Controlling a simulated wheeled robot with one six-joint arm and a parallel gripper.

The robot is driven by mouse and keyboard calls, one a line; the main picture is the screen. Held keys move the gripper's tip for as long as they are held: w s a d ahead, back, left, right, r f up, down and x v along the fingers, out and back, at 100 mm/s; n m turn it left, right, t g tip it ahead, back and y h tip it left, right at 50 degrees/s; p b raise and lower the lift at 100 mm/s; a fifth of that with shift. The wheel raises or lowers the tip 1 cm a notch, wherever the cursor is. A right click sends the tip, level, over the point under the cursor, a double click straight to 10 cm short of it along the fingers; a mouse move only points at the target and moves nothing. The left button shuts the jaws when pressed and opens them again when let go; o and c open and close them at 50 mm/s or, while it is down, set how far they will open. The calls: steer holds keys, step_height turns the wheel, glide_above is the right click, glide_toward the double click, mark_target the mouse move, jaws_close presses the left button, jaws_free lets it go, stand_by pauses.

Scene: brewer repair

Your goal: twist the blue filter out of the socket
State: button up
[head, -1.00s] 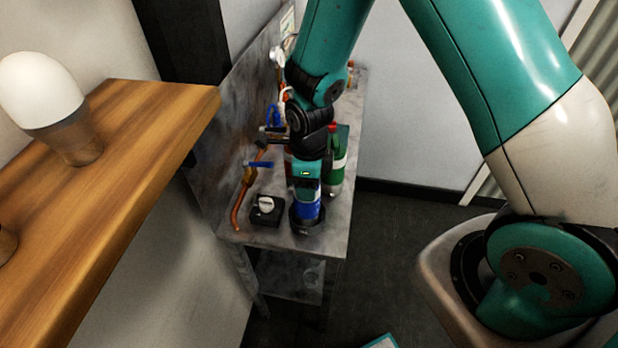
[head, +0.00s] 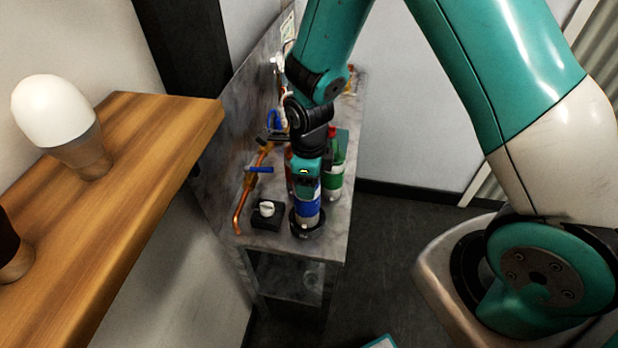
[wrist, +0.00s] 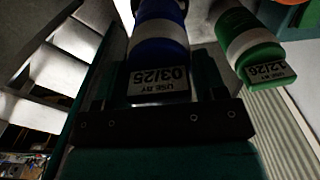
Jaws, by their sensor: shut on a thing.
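The blue filter (head: 307,211) stands upright in the black round socket (head: 307,230) near the front of the grey bench. My gripper (head: 307,184) is above it, pointing down, shut on its upper part. In the wrist view the blue filter (wrist: 159,50) sits between the fingers, with a white band and a label reading "USE BY 03/25". I cannot tell whether its lower end is still seated in the socket. My gripper (wrist: 157,88) hides part of its sides.
A green filter (head: 333,185) stands close on the right; its label ends in 12/25 in the wrist view (wrist: 265,72). A black box with a white knob (head: 267,210) and a copper pipe with a blue-handled valve (head: 258,169) are on the left. A wooden shelf (head: 150,150) is nearer.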

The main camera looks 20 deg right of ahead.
steer(key=shift+r+p, duration=2.2)
steer(key=shift+r, duration=0.85)
steer(key=shift+f, duration=0.1)
